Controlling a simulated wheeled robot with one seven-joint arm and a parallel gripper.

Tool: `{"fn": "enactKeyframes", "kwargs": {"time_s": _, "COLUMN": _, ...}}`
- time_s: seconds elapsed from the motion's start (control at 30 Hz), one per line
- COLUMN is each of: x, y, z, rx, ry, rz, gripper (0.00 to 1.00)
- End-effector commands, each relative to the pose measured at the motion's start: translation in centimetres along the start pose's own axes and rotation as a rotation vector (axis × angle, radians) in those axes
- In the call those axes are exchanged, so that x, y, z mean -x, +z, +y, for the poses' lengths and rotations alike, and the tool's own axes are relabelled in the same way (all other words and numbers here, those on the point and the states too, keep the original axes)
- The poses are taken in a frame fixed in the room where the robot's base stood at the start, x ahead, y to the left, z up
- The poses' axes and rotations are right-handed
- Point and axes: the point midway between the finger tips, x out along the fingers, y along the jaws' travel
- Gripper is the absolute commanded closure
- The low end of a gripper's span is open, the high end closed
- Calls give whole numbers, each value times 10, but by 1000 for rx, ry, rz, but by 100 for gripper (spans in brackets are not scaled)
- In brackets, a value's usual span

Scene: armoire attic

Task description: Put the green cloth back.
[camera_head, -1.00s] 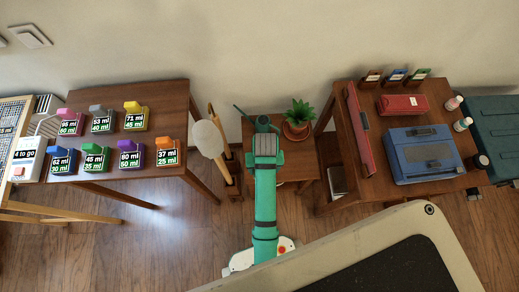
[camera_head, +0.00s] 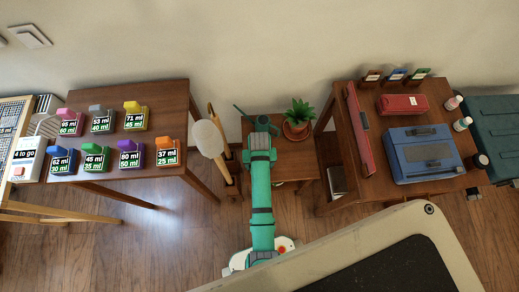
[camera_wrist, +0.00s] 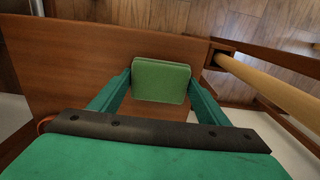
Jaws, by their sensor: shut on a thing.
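The green cloth (camera_wrist: 160,82) shows in the wrist view as a small folded pad with rounded corners. My gripper (camera_wrist: 158,90) is shut on it, with one teal finger at each side. Below the cloth is the brown top of the small table (camera_wrist: 90,60); I cannot tell whether the cloth touches it. In the head view, my teal arm reaches over the same small table (camera_head: 300,168). My wrist hides the cloth there.
A potted plant (camera_head: 297,122) stands on the small table, right of my arm. A dark teal object (camera_head: 240,110) is partly hidden at its back. Tall wooden-handled items (camera_head: 213,140) stand left. A desk with labelled blocks (camera_head: 165,92) is left; a desk with a blue typewriter (camera_head: 424,153) is right.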

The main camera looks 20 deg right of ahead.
Motion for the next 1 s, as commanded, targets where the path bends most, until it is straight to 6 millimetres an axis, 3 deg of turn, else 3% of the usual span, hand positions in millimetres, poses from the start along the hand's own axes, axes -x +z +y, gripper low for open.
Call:
{"fn": "enactKeyframes", "kwargs": {"time_s": 0.17, "x": -3, "y": 0, "z": 0, "rx": 0, "ry": 0, "rz": -1, "gripper": 51}}
{"fn": "enactKeyframes", "kwargs": {"time_s": 0.2, "x": -2, "y": 0, "z": 0, "rx": 0, "ry": 0, "rz": -1, "gripper": 21}}
{"fn": "enactKeyframes", "kwargs": {"time_s": 0.27, "x": -2, "y": 0, "z": 0, "rx": 0, "ry": 0, "rz": -1, "gripper": 12}}
{"fn": "enactKeyframes", "kwargs": {"time_s": 0.67, "x": 5, "y": 0, "z": 0, "rx": 0, "ry": 0, "rz": 2, "gripper": 12}}
{"fn": "enactKeyframes", "kwargs": {"time_s": 1.0, "x": 67, "y": -1, "z": 0, "rx": 0, "ry": 0, "rz": 4, "gripper": 12}}
